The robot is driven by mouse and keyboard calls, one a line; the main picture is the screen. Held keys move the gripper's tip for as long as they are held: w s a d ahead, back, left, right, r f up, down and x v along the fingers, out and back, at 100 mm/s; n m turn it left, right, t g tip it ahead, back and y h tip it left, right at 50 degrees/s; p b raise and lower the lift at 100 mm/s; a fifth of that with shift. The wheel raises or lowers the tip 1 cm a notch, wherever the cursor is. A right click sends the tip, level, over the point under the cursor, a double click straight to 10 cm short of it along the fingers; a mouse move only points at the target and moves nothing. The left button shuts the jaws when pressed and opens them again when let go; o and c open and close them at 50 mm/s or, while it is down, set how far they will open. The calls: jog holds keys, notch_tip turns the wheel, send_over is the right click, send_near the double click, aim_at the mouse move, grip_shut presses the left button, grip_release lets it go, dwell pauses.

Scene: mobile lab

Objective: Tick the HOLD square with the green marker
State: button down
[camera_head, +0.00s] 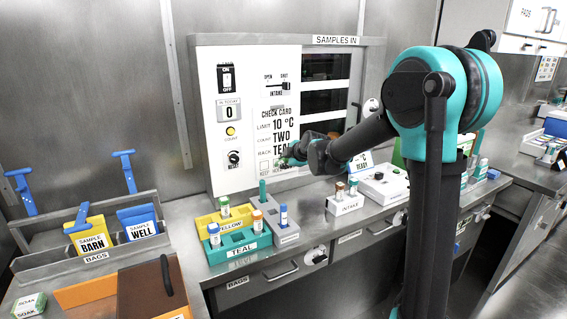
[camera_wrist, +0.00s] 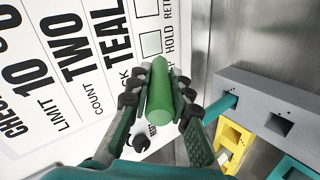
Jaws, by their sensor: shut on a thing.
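The check card (camera_head: 270,125) is on the white panel and reads limit 10 °C, count TWO, rack TEAL, with a row of squares at its bottom. In the wrist view the card (camera_wrist: 75,65) appears turned on its side. The HOLD square (camera_wrist: 150,43) looks empty in its visible part. My gripper (camera_wrist: 160,97) is shut on the green marker (camera_wrist: 160,88), which points toward the card's bottom row. The marker covers part of that row. Its tip is hidden, so I cannot tell whether it touches. In the head view my gripper (camera_head: 296,153) is close to the card's lower right.
Below the panel stand a grey holder (camera_wrist: 250,92) with a teal marker (camera_wrist: 223,104), a yellow rack (camera_head: 207,222) and a teal rack (camera_head: 232,252) with vials. An intake rack (camera_head: 345,205) and a white device (camera_head: 383,184) stand right. Bags (camera_head: 90,240) are at left.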

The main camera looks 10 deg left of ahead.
jog(key=shift+w+a, duration=0.5)
jog(key=shift+w, duration=0.2)
dwell(0.4)
dwell(1.6)
jog(key=shift+s+d, duration=0.55)
jog(key=shift+s, duration=0.3)
jog(key=shift+s+d, duration=0.55)
jog(key=shift+s, duration=0.25)
jog(key=shift+s+d, duration=0.55)
jog(key=shift+s, duration=0.3)
jog(key=shift+d, duration=0.1)
